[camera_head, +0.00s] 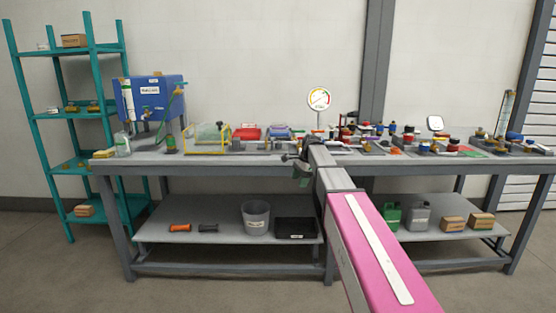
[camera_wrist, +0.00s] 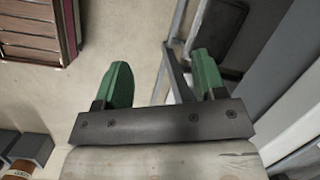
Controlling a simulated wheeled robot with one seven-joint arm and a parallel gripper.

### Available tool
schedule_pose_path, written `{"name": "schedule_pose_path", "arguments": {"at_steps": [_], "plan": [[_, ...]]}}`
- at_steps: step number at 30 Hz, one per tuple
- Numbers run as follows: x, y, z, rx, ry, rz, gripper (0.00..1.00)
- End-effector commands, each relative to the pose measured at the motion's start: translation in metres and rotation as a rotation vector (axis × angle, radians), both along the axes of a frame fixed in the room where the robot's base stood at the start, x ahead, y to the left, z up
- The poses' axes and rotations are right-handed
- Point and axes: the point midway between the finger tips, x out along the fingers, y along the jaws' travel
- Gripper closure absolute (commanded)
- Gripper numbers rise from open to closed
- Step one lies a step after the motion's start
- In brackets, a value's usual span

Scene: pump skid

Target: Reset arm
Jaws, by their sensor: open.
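My gripper (camera_head: 302,172) is at the front edge of the long grey workbench (camera_head: 220,171) in the head view, near the middle of the bench. In the wrist view my gripper (camera_wrist: 163,78) shows two green fingers set wide apart with nothing between them. My pink and grey arm reaches from the lower right up to the bench and hides part of its top and lower shelf.
The bench top holds a blue tank (camera_head: 155,97), a dial gauge (camera_head: 318,98), a yellow frame (camera_head: 207,140) and many small parts. The lower shelf holds a grey bucket (camera_head: 256,217), a black bin (camera_head: 296,229) and green jug (camera_head: 390,216). Teal shelving (camera_head: 36,130) stands left.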

Motion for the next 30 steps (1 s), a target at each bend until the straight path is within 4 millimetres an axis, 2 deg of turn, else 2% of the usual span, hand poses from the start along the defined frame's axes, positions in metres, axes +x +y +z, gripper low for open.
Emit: {"name": "schedule_pose_path", "arguments": {"at_steps": [1,6,9,15,18,22,25,30], "plan": [[-0.03,-0.007,-0.026,-0.017,-0.012,0.055,0.36],[-0.096,-0.03,-0.094,-0.082,-0.067,0.284,0.36],[-0.137,-0.044,-0.13,-0.121,-0.093,0.425,0.36],[-0.223,-0.068,-0.187,-0.191,-0.127,0.721,0.36],[-0.263,-0.078,-0.207,-0.218,-0.137,0.863,0.36],[-0.301,-0.088,-0.224,-0.244,-0.143,1.012,0.36],[-0.318,-0.092,-0.232,-0.254,-0.145,1.085,0.36],[-0.325,-0.094,-0.236,-0.262,-0.148,1.13,0.36]]}}
